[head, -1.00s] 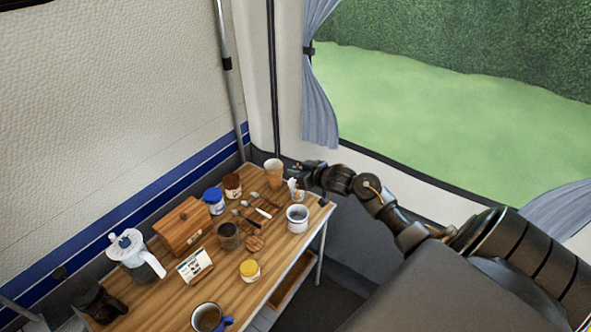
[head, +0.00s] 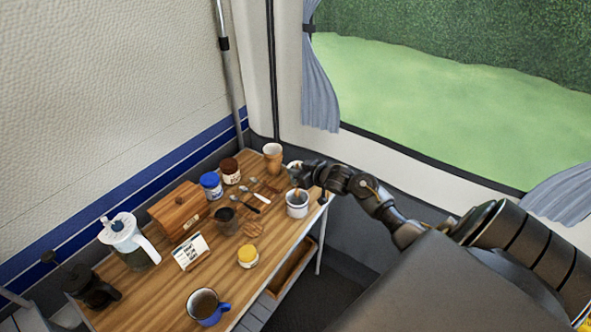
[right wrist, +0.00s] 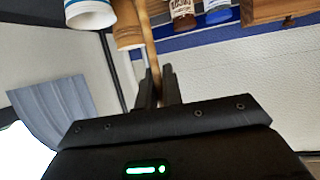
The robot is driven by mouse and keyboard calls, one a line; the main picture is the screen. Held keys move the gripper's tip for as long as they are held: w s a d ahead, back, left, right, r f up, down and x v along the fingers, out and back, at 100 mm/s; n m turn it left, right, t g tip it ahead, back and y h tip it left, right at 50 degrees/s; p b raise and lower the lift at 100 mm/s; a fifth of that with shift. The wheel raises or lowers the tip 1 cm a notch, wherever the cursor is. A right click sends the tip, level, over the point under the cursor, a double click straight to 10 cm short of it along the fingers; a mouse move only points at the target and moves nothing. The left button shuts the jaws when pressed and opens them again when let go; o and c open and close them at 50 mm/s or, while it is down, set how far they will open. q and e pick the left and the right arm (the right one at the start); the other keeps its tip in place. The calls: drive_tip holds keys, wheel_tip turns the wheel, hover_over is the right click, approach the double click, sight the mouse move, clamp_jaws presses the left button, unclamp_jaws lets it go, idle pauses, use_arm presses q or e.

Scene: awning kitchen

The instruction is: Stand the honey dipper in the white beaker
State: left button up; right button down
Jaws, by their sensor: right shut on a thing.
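The white beaker (head: 297,211) stands upright near the right end of the wooden table. My right gripper (head: 298,172) is above and just behind it in the head view. It is shut on the honey dipper (head: 296,193), whose brown lower part shows at the beaker's mouth. I cannot tell how deep it reaches. In the right wrist view the dipper's wooden handle (right wrist: 148,45) runs from between the fingers (right wrist: 160,88) out of the top edge, so its head is hidden there. My left gripper is not in view.
A terracotta cup (head: 272,152) stands behind the gripper. A white, blue-banded vessel (right wrist: 90,12) is beside it in the wrist view. The table's front edge is close to the beaker.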

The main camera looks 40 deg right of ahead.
drive_tip(key=shift+f+b, duration=1.05)
drive_tip(key=shift+f, duration=1.05)
drive_tip(key=c, duration=1.5)
unclamp_jaws()
drive_tip(key=b+v, duration=0.1)
drive_tip(key=v, duration=0.9)
drive_tip(key=shift+s+r+b, duration=0.25)
drive_tip(key=shift+s+b, duration=0.05)
